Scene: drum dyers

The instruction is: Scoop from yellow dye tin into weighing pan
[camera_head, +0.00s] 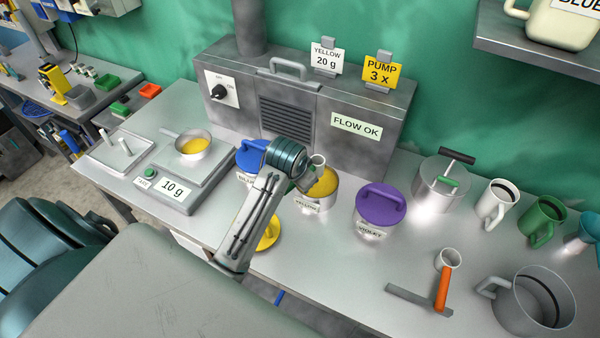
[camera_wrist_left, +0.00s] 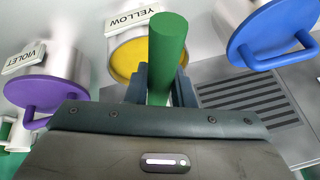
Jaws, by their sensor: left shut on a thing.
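The open yellow dye tin (camera_head: 309,204), full of yellow powder, stands on the bench; it also shows in the left wrist view (camera_wrist_left: 122,42). My left gripper (camera_head: 306,178) is at the tin's left rim and is shut on the green handle of a scoop (camera_wrist_left: 168,55). A small pale cup (camera_head: 318,160), apparently the scoop's, shows above the back of the tin; its contents cannot be told. The weighing pan (camera_head: 183,134) holds yellow powder and sits on the scale (camera_head: 180,185), whose display reads 10 g. My right gripper is not in view.
The blue tin (camera_head: 246,172) and violet tin (camera_head: 380,205) flank the yellow one. A yellow lid (camera_head: 268,236) lies in front. An orange-handled scoop (camera_head: 443,288) and large mug (camera_head: 532,300) are at right. A card (camera_head: 325,58) reads YELLOW 20 g. A grey metal box (camera_head: 300,100) stands behind.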

